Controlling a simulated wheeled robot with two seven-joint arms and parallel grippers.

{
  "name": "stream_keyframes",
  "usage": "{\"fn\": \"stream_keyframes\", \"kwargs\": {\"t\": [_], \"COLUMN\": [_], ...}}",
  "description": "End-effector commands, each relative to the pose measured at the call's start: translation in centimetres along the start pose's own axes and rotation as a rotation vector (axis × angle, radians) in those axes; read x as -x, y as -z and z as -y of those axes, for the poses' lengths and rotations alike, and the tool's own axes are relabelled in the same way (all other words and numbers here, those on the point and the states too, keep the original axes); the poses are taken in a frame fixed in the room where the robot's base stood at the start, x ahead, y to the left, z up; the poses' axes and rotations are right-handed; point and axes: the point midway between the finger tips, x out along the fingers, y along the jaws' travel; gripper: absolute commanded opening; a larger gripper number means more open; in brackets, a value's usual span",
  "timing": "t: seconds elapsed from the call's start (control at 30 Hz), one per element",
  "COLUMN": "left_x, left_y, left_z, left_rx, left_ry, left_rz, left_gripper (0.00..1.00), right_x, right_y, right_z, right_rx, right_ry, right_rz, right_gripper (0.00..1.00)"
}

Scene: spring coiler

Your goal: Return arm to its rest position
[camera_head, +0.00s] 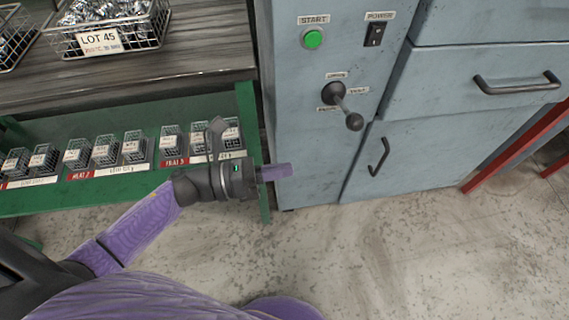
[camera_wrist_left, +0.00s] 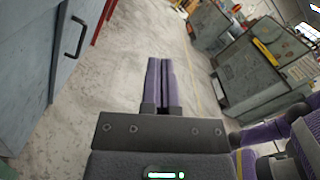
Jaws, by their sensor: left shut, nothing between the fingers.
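My left arm comes in from the left in the head view, with a purple sleeve-like link and a dark wrist. My left gripper (camera_head: 283,171) points right, in front of the lower left part of the grey-blue machine cabinet (camera_head: 300,130). Its purple fingers are together and empty. In the left wrist view the two fingers (camera_wrist_left: 161,66) lie side by side above the bare floor, touching nothing. My right gripper is in neither view.
The cabinet carries a green start button (camera_head: 313,39), a power switch (camera_head: 375,34), a black-knobbed lever (camera_head: 344,106) and a drawer handle (camera_head: 517,87). A green shelf (camera_head: 90,193) with several small wire baskets stands left. The floor (camera_head: 400,250) in front is clear.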

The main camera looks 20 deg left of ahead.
Motion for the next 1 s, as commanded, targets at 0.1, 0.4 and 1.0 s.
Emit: {"fn": "stream_keyframes", "kwargs": {"t": [0.1,0.4,1.0], "left_x": [0.0,8.4,28.5], "left_y": [0.0,8.4,31.7], "left_z": [0.0,-6.4,12.8], "left_rx": [0.000,1.125,-1.919], "left_ry": [0.000,-0.704,1.787], "left_rz": [0.000,0.348,-1.322], "left_gripper": [0.00,0.00,0.00], "right_x": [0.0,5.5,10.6], "right_y": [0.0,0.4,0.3], "right_z": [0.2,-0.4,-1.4], "right_rx": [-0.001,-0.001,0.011], "right_ry": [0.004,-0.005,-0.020], "right_rz": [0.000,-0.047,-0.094], "right_gripper": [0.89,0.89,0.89]}}
